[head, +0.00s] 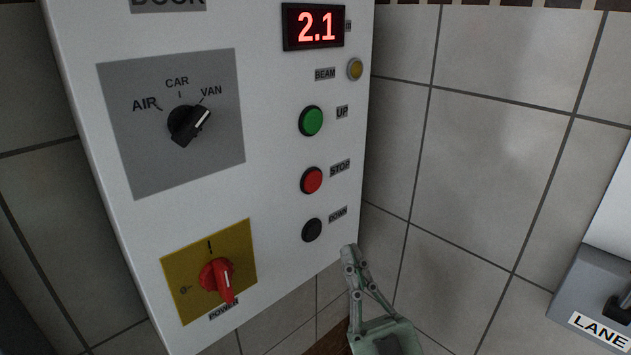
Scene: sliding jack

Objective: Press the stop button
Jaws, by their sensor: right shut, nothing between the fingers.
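The red stop button (312,180) sits on the white control panel (270,130), beside a label reading STOP. The green UP button (311,121) is above it and the black DOWN button (312,230) is below it. My right gripper (350,248) is at the panel's lower right, below and to the right of the DOWN button. Its fingers are shut and empty, pointing up. It appears apart from the stop button; whether it touches the panel edge I cannot tell. My left gripper is not in view.
The panel also carries a black selector knob (188,124) pointing to VAN, a red power switch (217,279) on a yellow plate, a display (314,26) reading 2.1, and a yellow BEAM lamp (355,69). A grey box labelled LANE (597,295) is at the right. Tiled wall lies behind.

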